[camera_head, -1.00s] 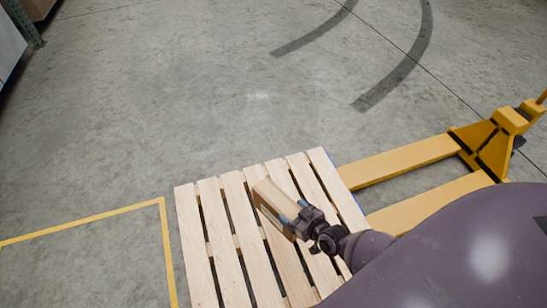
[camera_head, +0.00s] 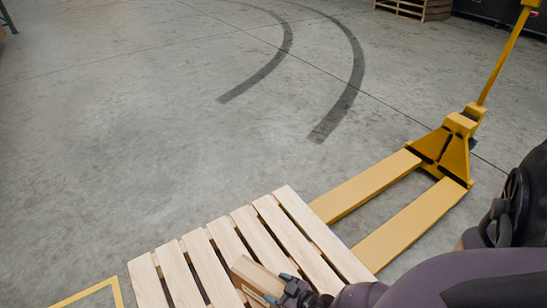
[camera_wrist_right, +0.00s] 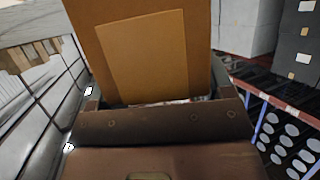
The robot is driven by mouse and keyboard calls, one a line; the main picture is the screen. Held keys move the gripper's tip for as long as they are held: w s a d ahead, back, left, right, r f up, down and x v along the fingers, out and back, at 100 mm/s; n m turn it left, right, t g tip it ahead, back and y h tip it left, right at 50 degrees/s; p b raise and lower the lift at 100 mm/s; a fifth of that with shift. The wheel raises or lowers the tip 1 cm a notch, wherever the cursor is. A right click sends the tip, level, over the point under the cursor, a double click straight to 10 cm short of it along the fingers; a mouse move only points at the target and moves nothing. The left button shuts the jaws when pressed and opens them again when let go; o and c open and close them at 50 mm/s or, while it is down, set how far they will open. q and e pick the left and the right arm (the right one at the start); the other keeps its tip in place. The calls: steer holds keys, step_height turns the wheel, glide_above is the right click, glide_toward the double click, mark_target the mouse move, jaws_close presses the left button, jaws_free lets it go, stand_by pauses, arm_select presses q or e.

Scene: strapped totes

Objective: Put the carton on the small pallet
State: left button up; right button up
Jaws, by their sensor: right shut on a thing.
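The carton (camera_head: 258,278) is a small brown box over the slats of the small wooden pallet (camera_head: 291,232), near the bottom of the head view. My right gripper (camera_head: 282,290) is shut on the carton at its near right side. In the right wrist view the carton (camera_wrist_right: 140,45) fills the upper middle, between the fingers, with a lighter panel on its face. I cannot tell whether the carton's underside touches the slats. The near part of the pallet is cut off by the frame. My left gripper is not in view.
A yellow pallet jack (camera_head: 447,150) stands to the right, its forks reaching toward the pallet. A yellow floor line (camera_head: 92,292) runs at the lower left. Another wooden pallet (camera_head: 402,8) is far back. The concrete floor behind the pallet is clear.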

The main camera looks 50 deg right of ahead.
steer(key=shift+w+f, duration=0.15)
steer(key=shift+f, duration=0.1)
steer(key=f+b, duration=0.2)
steer(key=f, duration=0.1)
steer(key=shift+s+f, duration=0.1)
steer(key=shift+s, duration=0.1)
steer(key=shift+f+b, duration=0.3)
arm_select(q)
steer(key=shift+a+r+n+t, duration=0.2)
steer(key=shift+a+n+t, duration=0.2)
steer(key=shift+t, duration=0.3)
arm_select(e)
steer(key=shift+w, duration=0.25)
steer(key=shift+f, duration=0.1)
steer(key=o, duration=1.9)
steer(key=shift+s+f, duration=0.15)
steer(key=shift+c, duration=0.2)
